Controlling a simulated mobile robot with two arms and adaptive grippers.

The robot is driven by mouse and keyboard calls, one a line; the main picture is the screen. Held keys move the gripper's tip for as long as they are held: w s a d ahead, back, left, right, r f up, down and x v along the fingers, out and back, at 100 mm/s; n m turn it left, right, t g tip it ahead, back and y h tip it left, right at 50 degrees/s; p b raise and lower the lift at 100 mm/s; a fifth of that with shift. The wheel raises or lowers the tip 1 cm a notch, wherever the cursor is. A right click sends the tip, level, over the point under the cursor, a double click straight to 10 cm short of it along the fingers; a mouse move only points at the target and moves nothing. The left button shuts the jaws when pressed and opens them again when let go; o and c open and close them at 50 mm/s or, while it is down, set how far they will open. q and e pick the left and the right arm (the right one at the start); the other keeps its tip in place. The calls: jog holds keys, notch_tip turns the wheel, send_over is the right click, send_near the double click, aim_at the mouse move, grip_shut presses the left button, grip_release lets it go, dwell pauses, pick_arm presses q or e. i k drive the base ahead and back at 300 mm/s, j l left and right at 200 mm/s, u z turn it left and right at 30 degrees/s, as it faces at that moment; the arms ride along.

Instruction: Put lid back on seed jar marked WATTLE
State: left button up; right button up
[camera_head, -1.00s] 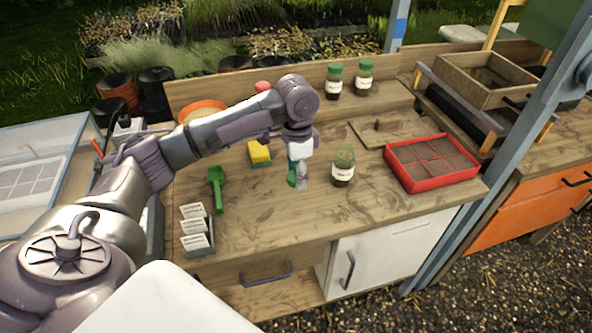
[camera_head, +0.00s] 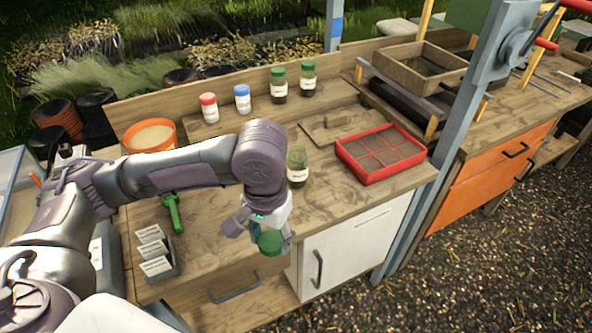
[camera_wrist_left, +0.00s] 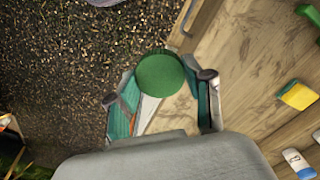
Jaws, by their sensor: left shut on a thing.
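An open glass jar (camera_head: 297,168) with dark contents and a white label stands upright on the bench; its label is too small to read. My left gripper (camera_head: 268,236) is shut on a round green lid (camera_head: 270,243), held in the air by the bench's front edge, in front of and to the left of the open jar. In the left wrist view the green lid (camera_wrist_left: 160,73) sits between the two fingertips of my left gripper (camera_wrist_left: 163,98), with gravel and the bench edge below. My right gripper is out of view.
Two green-lidded jars (camera_head: 278,86), a blue-lidded jar (camera_head: 242,99) and a red-lidded jar (camera_head: 209,108) stand at the back. A red seed tray (camera_head: 381,153) is right of the open jar. A green scoop (camera_head: 173,213) and a packet rack (camera_head: 156,254) are at left.

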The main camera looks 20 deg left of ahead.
aim_at(297, 160)
jog(key=j+u, duration=0.3)
jog(key=j, duration=0.25)
jog(key=j+u, duration=0.3)
jog(key=j, duration=0.2)
jog(key=i+j+u, duration=0.15)
jog(key=j+u, duration=0.15)
jog(key=j, duration=0.2)
